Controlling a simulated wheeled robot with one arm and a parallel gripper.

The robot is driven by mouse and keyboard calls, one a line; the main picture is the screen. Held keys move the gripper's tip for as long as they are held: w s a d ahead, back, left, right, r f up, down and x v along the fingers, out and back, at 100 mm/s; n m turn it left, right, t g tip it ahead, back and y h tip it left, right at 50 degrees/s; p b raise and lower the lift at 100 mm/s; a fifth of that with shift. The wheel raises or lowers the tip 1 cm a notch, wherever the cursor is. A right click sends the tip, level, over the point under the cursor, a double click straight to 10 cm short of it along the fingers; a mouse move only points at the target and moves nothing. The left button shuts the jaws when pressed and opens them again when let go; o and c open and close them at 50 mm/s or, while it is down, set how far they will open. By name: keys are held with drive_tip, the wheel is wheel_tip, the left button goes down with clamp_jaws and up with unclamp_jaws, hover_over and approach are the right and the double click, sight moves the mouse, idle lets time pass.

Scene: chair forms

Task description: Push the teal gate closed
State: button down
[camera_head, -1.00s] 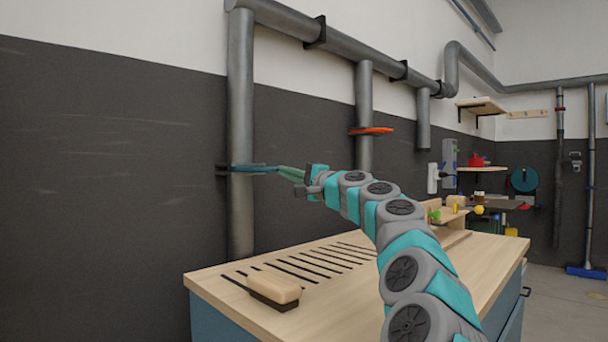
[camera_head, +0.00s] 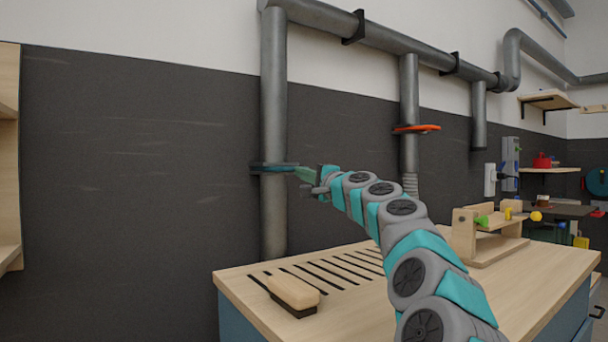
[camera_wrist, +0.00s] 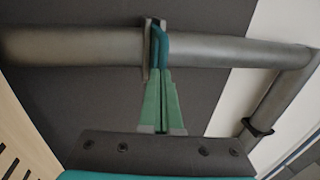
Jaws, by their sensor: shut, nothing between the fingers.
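In the wrist view the teal gate (camera_wrist: 162,42) is a narrow loop beside a grey bracket on the pipe. My gripper (camera_head: 300,172) is shut and empty, at the gate's outer end. In the wrist view its green fingers (camera_wrist: 161,70) lie together, tips at the gate's near edge. They look in contact, but a small gap cannot be ruled out.
An orange gate (camera_head: 416,129) sticks out from the middle pipe. Below my arm is a wooden worktop (camera_head: 350,315) with dark slots, a brush (camera_head: 294,293) and a wooden fixture (camera_head: 480,240). A shelf unit (camera_head: 9,160) stands at the far left.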

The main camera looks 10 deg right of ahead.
drive_tip(key=b+v, duration=0.2)
drive_tip(key=v, duration=1.1)
drive_tip(key=shift+s+d+r+b, duration=0.15)
drive_tip(key=shift+s+d+b, duration=0.15)
